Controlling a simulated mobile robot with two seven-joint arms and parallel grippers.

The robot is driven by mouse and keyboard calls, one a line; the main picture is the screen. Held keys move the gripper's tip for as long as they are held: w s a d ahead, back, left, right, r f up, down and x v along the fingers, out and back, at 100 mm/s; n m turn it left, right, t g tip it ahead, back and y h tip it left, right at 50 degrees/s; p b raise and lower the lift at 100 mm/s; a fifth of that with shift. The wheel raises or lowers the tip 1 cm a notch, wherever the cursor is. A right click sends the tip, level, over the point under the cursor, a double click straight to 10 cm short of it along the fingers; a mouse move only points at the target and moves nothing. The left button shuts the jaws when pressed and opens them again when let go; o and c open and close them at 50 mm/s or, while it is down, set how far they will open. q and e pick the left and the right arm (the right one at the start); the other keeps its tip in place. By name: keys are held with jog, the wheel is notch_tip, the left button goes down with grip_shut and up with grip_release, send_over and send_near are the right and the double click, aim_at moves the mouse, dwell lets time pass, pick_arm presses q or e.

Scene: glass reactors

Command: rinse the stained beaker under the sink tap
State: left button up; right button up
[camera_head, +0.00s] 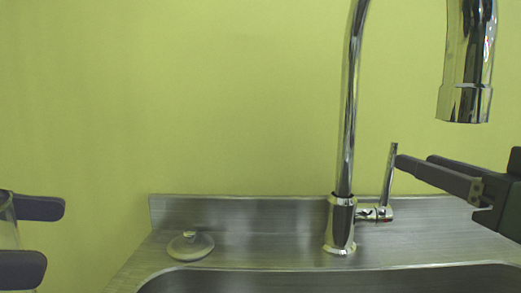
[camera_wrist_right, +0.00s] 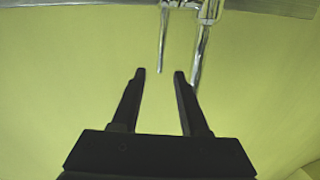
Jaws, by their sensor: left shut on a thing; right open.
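The chrome tap (camera_head: 347,120) stands at the back of the sink (camera_head: 260,235). Its spout end (camera_head: 466,65) hangs at the upper right, and no water shows from it. The tap lever (camera_head: 389,175) points up beside the tap base. My right gripper (camera_head: 416,160) is open and empty, its fingertips close to the right of the lever top. In the right wrist view my open fingers (camera_wrist_right: 160,73) point toward the lever (camera_wrist_right: 163,40). My left gripper (camera_head: 42,240) is shut on a clear glass beaker (camera_head: 8,235), mostly cut off by the left edge. I cannot see its stain.
A round pale stopper (camera_head: 190,246) with a small knob lies on the sink ledge at left. The basin (camera_head: 330,283) shows only at the bottom edge. A plain yellow-green wall stands behind. Free air lies between my left gripper and the tap.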

aim_at(390, 152)
pick_arm(q)
jog(key=shift+f, duration=0.2)
pick_arm(e)
jog(key=x, duration=1)
jog(key=shift+s, duration=0.1)
grip_shut()
dwell(0.9)
